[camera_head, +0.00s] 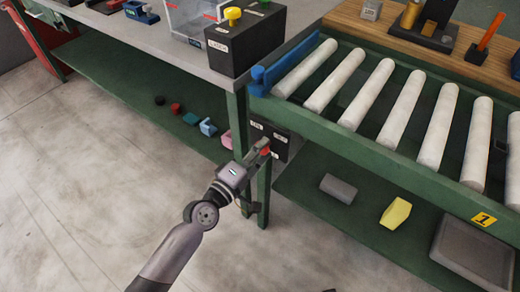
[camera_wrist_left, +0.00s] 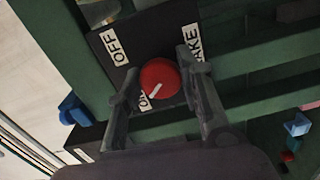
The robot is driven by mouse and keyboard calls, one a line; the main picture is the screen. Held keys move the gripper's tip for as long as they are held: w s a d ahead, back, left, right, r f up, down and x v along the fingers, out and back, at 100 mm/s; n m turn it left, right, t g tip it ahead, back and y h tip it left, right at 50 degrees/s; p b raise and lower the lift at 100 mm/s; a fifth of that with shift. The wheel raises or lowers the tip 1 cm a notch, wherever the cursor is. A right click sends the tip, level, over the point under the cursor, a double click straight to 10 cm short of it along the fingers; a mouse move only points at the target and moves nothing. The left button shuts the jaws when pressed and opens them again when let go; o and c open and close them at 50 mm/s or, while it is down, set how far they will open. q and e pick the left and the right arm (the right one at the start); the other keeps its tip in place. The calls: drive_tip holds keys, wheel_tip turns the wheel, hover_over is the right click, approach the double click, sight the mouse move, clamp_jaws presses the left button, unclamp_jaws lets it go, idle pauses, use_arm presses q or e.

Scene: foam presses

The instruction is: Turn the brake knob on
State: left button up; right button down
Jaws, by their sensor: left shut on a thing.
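The red brake knob (camera_wrist_left: 158,77) sits on a black box (camera_wrist_left: 110,75) with white labels reading OFF, BRAKE and, partly hidden, ON. Its white pointer mark slants to the lower left, toward the partly hidden label. My left gripper (camera_wrist_left: 156,88) has one finger on each side of the knob and is shut on it. In the head view, the left gripper (camera_head: 262,148) reaches the black box (camera_head: 283,144) on the green frame below the roller conveyor. Only a bit of the red knob (camera_head: 266,152) shows there. My right gripper is not in view.
The conveyor's white rollers (camera_head: 396,110) and green rail (camera_head: 400,165) lie above and right of the gripper. A yellow block (camera_head: 396,213) and a grey block (camera_head: 339,188) lie on the lower shelf. A black box with a yellow knob (camera_head: 232,15) stands on the left bench.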

use_arm(q)
drive_tip(key=shift+n, duration=0.7)
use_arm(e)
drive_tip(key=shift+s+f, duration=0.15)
use_arm(q)
drive_tip(key=o, duration=1.2)
drive_tip(key=shift+c, duration=0.2)
drive_tip(key=v, duration=1.2)
